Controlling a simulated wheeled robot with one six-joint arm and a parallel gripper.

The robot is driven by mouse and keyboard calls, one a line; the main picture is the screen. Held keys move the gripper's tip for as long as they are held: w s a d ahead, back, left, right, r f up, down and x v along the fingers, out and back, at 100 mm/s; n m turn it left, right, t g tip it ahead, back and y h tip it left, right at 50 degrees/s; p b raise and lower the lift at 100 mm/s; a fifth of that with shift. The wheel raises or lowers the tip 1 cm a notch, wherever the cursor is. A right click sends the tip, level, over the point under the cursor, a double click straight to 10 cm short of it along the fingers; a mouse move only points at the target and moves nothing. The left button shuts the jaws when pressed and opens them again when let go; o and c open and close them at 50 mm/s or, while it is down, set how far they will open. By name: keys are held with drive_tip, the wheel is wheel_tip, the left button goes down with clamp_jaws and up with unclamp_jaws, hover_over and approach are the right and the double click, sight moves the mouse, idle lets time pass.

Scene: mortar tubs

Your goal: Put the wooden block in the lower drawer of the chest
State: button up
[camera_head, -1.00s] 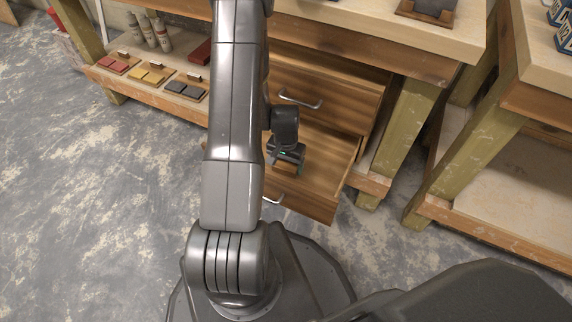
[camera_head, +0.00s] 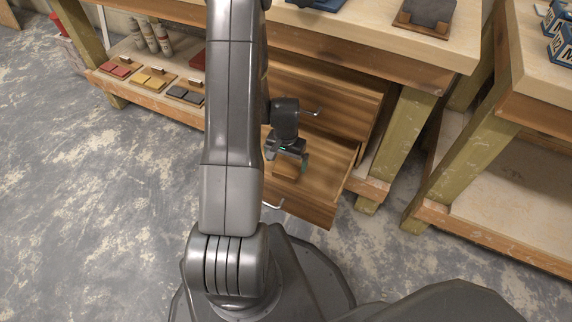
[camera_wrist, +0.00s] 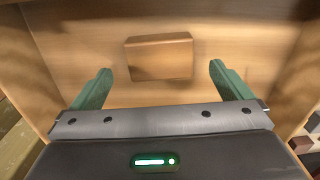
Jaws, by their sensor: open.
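The wooden block (camera_wrist: 160,58) lies on the floor of the open lower drawer (camera_wrist: 240,25), seen in the wrist view beyond and between my fingertips. It also shows in the head view (camera_head: 285,171) just below my gripper (camera_head: 288,155). My gripper is open, with its two green fingers (camera_wrist: 158,80) spread wide and apart from the block. The lower drawer (camera_head: 322,205) is pulled out of the chest. The upper drawer (camera_head: 340,105), with a metal handle, is above it. My arm hides the left part of the chest.
The workbench (camera_head: 400,50) stands over the chest, with a dark slab on a wooden stand (camera_head: 427,14) on top. Its lower shelf at left holds tubes (camera_head: 150,35) and colour samples (camera_head: 153,78). Another bench (camera_head: 490,190) stands at right. Floor at left is clear.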

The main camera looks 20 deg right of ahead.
sight(286, 169)
wheel_tip(286, 169, up, 7)
drive_tip(key=p, duration=0.2)
idle(0.5)
